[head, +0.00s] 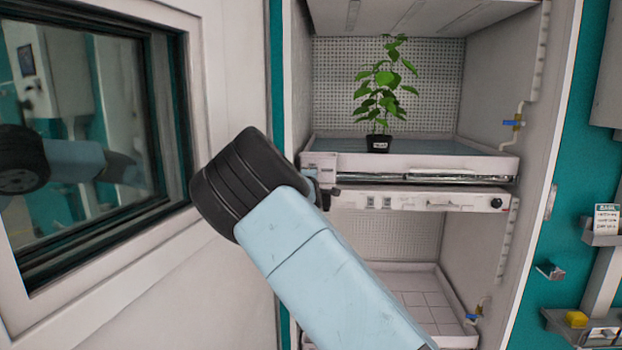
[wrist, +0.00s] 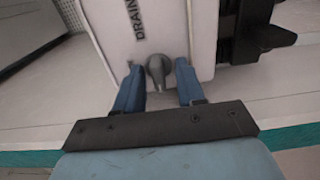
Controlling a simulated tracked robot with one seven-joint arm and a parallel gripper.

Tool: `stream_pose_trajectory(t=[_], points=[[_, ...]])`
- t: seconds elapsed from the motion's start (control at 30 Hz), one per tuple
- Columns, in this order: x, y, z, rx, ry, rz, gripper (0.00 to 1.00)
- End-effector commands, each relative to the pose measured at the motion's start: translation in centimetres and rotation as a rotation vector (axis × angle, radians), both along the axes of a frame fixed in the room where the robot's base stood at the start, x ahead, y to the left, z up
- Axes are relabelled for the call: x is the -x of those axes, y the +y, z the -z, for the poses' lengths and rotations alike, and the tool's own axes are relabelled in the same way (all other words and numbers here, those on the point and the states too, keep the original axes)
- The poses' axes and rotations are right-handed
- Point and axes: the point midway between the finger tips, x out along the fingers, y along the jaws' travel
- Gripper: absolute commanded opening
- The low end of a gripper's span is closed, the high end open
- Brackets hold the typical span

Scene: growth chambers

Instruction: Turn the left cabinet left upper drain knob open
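The drain knob (wrist: 157,68) is a small grey knob on a white panel beside the printed word DRAIN in the wrist view. My gripper (wrist: 158,80) has its two blue fingers apart, one on each side of the knob. A gap shows between the knob and each finger. In the head view my arm and its black joint cover the left edge of the cabinet (head: 544,190). The knob and my fingers are mostly hidden there, near the left end of the upper tray (head: 410,161).
A black fitting (wrist: 262,37) sticks out just right of the panel in the wrist view. A potted plant (head: 377,144) stands on the upper tray. A light panel (head: 420,200) sits below it. A white door with a window (head: 95,120) stands at left.

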Motion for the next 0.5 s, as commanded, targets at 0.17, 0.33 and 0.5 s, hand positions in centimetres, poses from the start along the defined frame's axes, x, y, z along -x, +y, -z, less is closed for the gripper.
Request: stream_pose_trajectory(t=[0.17, 0.33, 0.5], points=[[-0.04, -0.01, -0.01, 0.0, 0.0, 0.0, 0.39], [-0.03, -0.02, -0.01, 0.0, 0.0, 0.0, 0.28], [-0.02, -0.03, 0.06, 0.0, 0.001, 0.0, 0.12]])
